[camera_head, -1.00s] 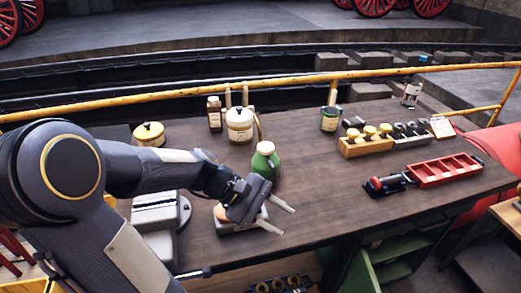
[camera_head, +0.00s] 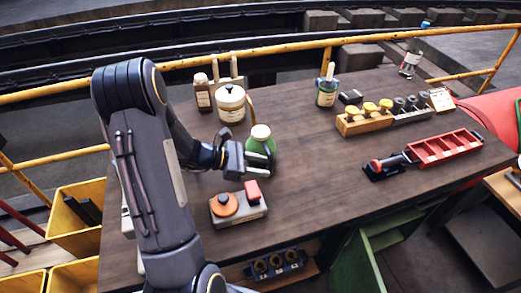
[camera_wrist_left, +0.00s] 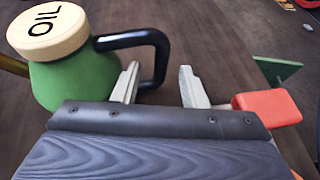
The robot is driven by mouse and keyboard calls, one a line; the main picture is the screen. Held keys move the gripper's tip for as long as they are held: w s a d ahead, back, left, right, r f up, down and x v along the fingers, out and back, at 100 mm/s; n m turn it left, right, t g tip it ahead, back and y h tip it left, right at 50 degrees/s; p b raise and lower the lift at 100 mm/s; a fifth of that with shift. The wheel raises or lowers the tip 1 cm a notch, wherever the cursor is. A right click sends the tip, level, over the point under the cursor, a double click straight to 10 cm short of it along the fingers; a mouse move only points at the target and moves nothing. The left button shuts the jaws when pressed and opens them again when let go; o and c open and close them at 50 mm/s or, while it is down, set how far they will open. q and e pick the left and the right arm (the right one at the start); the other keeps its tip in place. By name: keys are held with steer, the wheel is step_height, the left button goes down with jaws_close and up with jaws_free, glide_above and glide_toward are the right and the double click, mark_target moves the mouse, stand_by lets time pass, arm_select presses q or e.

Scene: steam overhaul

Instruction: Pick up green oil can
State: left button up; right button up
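The green oil can (camera_head: 260,150) stands upright on the workbench, with a cream lid. In the left wrist view the can (camera_wrist_left: 75,78) shows its lid marked "OIL", part of a brass spout at the left edge and a black loop handle (camera_wrist_left: 160,62). My left gripper (camera_head: 264,165) is at the can's near side. In the wrist view its fingers (camera_wrist_left: 157,82) are apart, with the outer bar of the handle seen between them. The left finger overlaps the handle's loop. I cannot tell whether either finger touches it. My right gripper is not in view.
A grey device with an orange disc and red block (camera_head: 238,207) sits just in front of the can. A cream pot (camera_head: 231,104) and brown bottle (camera_head: 202,93) stand behind. A wooden rack (camera_head: 364,123) and red tray (camera_head: 444,148) are right. The bench between is clear.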

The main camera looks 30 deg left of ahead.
mark_target(270, 166)
arm_select(q)
steer(key=x, duration=0.3)
steer(key=shift+w+d+b, duration=0.2)
steer(key=shift+d+b, duration=0.05)
steer(key=shift+b, duration=0.05)
jaws_close()
